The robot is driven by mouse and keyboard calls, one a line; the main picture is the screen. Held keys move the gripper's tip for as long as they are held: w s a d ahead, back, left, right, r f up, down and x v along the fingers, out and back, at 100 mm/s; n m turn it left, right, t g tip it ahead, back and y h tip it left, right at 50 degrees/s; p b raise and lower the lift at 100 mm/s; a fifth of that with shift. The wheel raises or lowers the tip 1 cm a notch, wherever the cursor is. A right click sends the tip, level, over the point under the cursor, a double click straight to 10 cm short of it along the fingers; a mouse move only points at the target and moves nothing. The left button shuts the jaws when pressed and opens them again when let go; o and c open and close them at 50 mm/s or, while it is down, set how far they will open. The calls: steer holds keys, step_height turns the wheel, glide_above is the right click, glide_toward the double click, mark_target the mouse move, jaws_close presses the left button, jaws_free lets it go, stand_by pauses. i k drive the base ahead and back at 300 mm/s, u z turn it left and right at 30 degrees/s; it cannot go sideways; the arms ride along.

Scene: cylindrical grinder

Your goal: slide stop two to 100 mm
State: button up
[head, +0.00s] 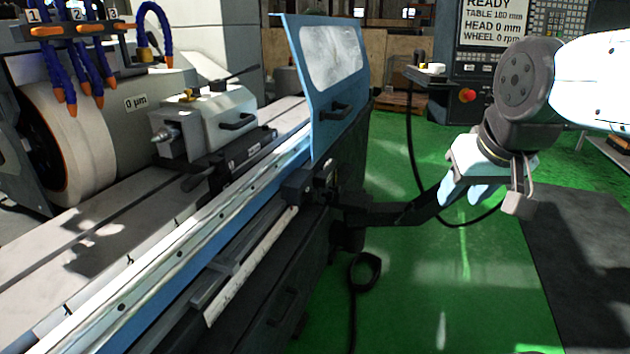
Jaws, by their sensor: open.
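A pale graduated scale (250,267) runs along the front of the grinder below the table edge. A dark block (305,185) sits at the far end of the front rail; I cannot tell whether it is a stop. No stop marked two can be made out. My gripper (500,195) is at the right, open and empty, above the green floor and well apart from the scale and rail. Its fingers are partly hidden by its own body. The control screen (495,22) reads READY, TABLE 100 mm, HEAD 0 mm, WHEEL 0 rpm.
A blue door with a window (330,85) stands upright at the table's far end. The grinding wheel (70,150) and blue numbered nozzles are at left. The green floor (450,290) in front is mostly clear.

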mark_target(301, 180)
steer(key=i, duration=0.85)
steer(key=z, duration=0.05)
